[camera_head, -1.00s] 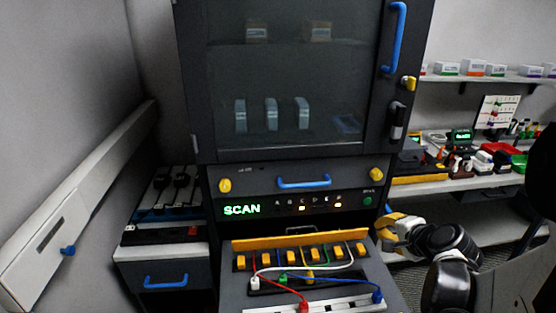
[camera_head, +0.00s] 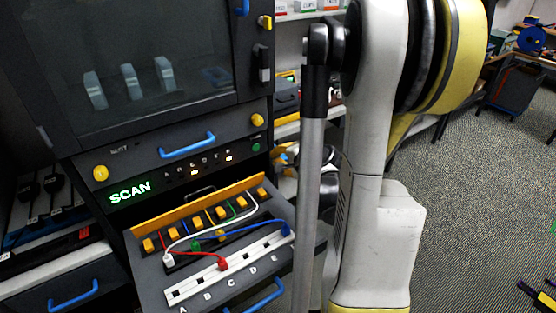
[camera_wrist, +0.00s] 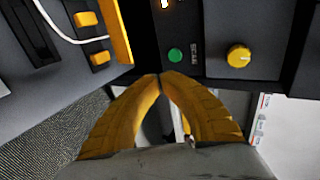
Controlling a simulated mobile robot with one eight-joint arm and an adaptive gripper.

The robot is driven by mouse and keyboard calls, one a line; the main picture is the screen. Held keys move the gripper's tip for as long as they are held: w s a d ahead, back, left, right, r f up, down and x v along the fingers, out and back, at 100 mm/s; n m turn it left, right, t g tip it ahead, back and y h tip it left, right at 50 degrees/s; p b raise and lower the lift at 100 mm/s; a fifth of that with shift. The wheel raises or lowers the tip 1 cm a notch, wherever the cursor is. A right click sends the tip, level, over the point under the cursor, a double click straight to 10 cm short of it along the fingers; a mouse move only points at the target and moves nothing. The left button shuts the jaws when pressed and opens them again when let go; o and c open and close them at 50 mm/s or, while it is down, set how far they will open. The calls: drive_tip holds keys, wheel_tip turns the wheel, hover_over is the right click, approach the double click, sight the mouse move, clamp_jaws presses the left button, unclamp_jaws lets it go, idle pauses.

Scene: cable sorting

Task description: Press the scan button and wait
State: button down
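The round green scan button (camera_head: 256,147) is at the right end of the dark panel, and it also shows in the wrist view (camera_wrist: 175,55) beside its SCAN label. My gripper (camera_wrist: 160,76) is shut and empty, its yellow fingertips together just below the button in the wrist view. I cannot tell whether they touch the panel. In the head view, my arm hides most of the gripper. The display (camera_head: 130,193) reads SCAN in green.
A yellow knob (camera_wrist: 238,56) is right of the button in the wrist view. Below the panel, a pulled-out tray (camera_head: 205,290) holds yellow-topped sockets and red, white, green and blue cables. A blue handle (camera_head: 187,145) sits above. Open carpet (camera_head: 460,190) lies to the right.

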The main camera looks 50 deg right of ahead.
sight(258, 150)
drive_tip(key=b+x, duration=0.1)
drive_tip(key=x, duration=0.2)
drive_tip(key=r+x, duration=0.1)
drive_tip(key=x, duration=0.2)
drive_tip(key=b+x, duration=0.1)
drive_tip(key=x, duration=0.2)
drive_tip(key=shift+w+r+b, duration=0.15)
drive_tip(key=shift+w+b, duration=0.15)
drive_tip(key=shift+w, duration=0.1)
drive_tip(key=shift+w+d+r, duration=0.1)
drive_tip(key=shift+w, duration=0.25)
